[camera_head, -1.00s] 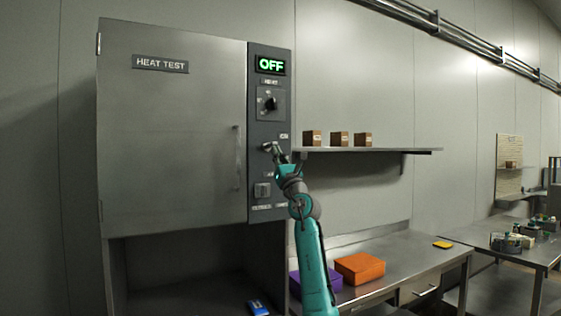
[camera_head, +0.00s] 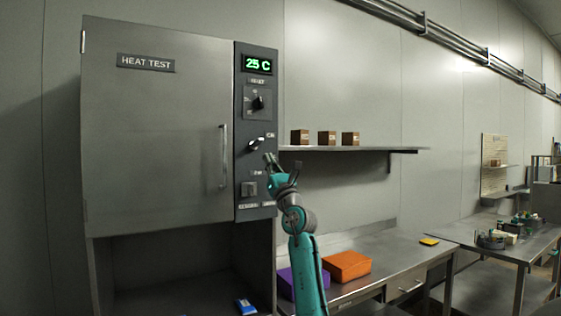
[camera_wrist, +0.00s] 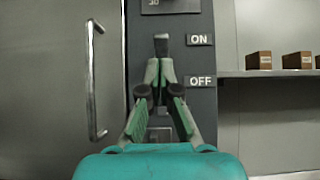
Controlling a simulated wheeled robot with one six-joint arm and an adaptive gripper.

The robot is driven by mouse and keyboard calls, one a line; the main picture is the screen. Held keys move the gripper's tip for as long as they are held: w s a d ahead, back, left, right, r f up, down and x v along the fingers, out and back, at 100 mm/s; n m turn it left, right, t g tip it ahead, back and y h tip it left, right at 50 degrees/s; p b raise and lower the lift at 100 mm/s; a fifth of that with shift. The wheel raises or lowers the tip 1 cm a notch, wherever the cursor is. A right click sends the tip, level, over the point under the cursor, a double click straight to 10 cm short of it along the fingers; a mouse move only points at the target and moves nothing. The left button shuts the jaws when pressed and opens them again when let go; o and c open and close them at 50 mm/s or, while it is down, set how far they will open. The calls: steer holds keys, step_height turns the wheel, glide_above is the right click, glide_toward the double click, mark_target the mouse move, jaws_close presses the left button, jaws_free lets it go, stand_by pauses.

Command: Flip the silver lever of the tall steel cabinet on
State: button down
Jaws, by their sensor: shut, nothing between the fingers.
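The tall steel cabinet (camera_head: 150,130) stands at the left, its door closed. Its display (camera_head: 258,64) reads "25 C" in green. The silver lever (camera_head: 256,144) is on the dark control panel, tilted up toward the ON label. In the wrist view the lever (camera_wrist: 161,42) points up beside ON, above the OFF label. My gripper (camera_head: 270,159) is in front of the panel, just below and to the right of the lever. In the wrist view my gripper's fingertips (camera_wrist: 159,68) are together, empty, and just under the lever; I cannot tell if they touch it.
A dark knob (camera_head: 257,102) sits above the lever and a square switch (camera_head: 249,189) below it. The door handle (camera_head: 223,156) is to the left. A wall shelf (camera_head: 370,149) with small brown boxes is to the right, above a steel bench (camera_head: 385,265) with orange and purple boxes.

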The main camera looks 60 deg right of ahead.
steer(key=s+a, duration=0.3)
steer(key=s, duration=0.2)
steer(key=shift+s+r, duration=0.2)
steer(key=shift+r, duration=0.1)
steer(key=shift+a, duration=0.1)
